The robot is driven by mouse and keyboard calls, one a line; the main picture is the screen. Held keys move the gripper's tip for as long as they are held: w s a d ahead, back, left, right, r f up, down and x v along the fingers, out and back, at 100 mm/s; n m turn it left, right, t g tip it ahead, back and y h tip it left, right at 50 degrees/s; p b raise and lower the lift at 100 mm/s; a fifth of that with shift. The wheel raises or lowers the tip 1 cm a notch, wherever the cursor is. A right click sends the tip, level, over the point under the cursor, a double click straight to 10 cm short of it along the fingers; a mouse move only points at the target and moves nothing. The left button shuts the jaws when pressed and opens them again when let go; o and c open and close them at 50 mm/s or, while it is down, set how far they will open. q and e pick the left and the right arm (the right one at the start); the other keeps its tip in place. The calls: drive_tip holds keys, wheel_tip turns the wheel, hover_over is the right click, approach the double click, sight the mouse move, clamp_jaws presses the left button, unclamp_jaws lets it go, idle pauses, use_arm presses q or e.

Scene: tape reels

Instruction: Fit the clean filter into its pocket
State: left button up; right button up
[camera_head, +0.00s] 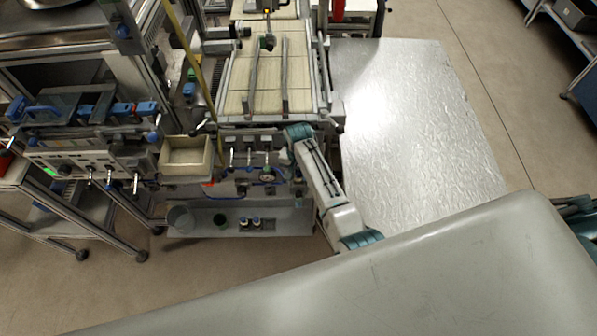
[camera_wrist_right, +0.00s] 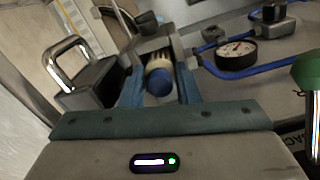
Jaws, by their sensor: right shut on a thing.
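In the wrist view my right gripper (camera_wrist_right: 160,82) is shut on the filter (camera_wrist_right: 158,80), a short cylinder with a pale ribbed body and a blue end. The blue end faces the camera, between the two blue fingers. Its far end points at a grey metal block (camera_wrist_right: 152,46); I cannot tell whether it is inside a pocket or only close to it. In the head view my right arm reaches up to the front panel (camera_head: 255,175) of the machine, and the filter is too small to make out there. My left gripper is not in view.
A round gauge (camera_wrist_right: 236,55) with blue tubing lies right of the fingers; a metal-handled block (camera_wrist_right: 88,80) is at left. A green knob (camera_wrist_right: 306,70) stands near right. In the head view, a cream bin (camera_head: 187,157) sits left, above a shelf (camera_head: 290,222) with cups.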

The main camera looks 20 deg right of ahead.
drive_tip(key=o, duration=1)
wheel_tip(320, 180, up, 9)
drive_tip(key=shift+a+r+b, duration=0.1)
drive_tip(key=shift+b, duration=1.15)
drive_tip(key=shift+r, duration=0.8)
